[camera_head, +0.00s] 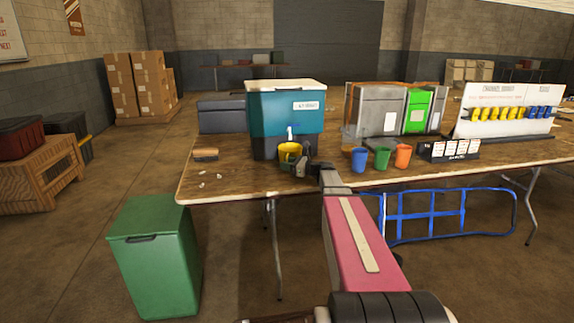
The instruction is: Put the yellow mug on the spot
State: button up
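The yellow mug (290,148) is upright at the front of a teal drink cooler (287,110), below its tap. Only its upper part shows clearly; my gripper hides much of the rest. My gripper (294,164) is at the mug, its dark fingers in front of and beside it. Whether the fingers are closed on the mug is too small to tell. I cannot tell whether the mug touches the table. No marked spot can be made out; the area under the mug is hidden.
On the wooden table (235,183) stand blue (359,159), green (382,158) and orange (403,155) cups, right of my gripper. A brown block-like item (205,154) and white scraps lie at left. A green bin (156,255) stands on the floor in front.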

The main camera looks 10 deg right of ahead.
jog(key=shift+r, duration=0.1)
jog(key=shift+s+d, duration=0.2)
jog(key=v, duration=1.1)
jog(key=shift+s+d, duration=0.1)
jog(key=shift+d, duration=0.1)
jog(key=shift+o, duration=0.2)
dwell(0.8)
